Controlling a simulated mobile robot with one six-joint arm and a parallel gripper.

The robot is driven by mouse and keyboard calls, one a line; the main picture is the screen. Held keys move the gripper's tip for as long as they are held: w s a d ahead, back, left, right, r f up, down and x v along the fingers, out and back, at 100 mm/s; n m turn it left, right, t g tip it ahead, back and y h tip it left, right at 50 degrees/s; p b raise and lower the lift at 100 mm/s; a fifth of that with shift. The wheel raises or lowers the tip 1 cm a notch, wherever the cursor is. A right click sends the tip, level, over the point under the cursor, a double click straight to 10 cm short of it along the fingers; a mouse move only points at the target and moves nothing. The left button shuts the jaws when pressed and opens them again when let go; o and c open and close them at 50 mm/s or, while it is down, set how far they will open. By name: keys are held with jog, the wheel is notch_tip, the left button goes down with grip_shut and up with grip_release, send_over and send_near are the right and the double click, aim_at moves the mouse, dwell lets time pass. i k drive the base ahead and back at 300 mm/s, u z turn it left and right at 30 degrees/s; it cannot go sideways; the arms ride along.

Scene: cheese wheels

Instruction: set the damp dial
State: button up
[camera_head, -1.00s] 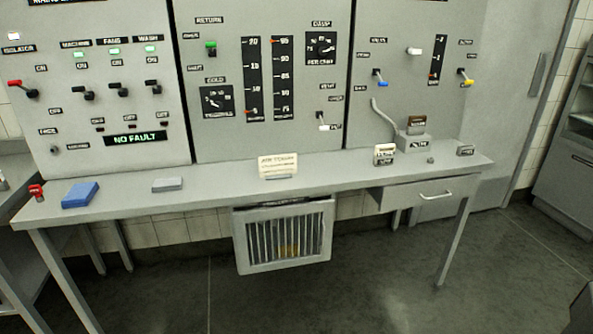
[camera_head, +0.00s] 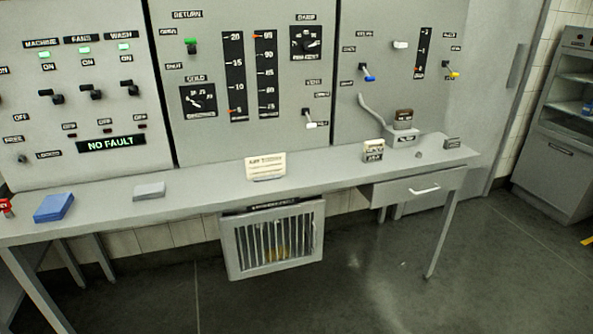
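The damp dial (camera_head: 306,43) is a small black square with pale marks and a dark knob, high on the middle grey panel, under a label that reads DAMP. Its exact setting is too small to read. The cold dial (camera_head: 198,100) is a similar black square lower left on the same panel. Two black vertical scales with red markers stand between the dials. My gripper is not in view.
A grey bench (camera_head: 205,200) runs below the panels, holding a blue block (camera_head: 54,207), a grey block (camera_head: 149,190) and a cream card (camera_head: 265,166). A barred box (camera_head: 272,240) hangs under it. The floor in front is clear at right.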

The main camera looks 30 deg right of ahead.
aim_at(309, 46)
jog(key=z, duration=0.65)
jog(key=k, duration=0.95)
jog(key=u, duration=0.05)
jog(key=i, duration=0.85)
jog(key=z, duration=0.05)
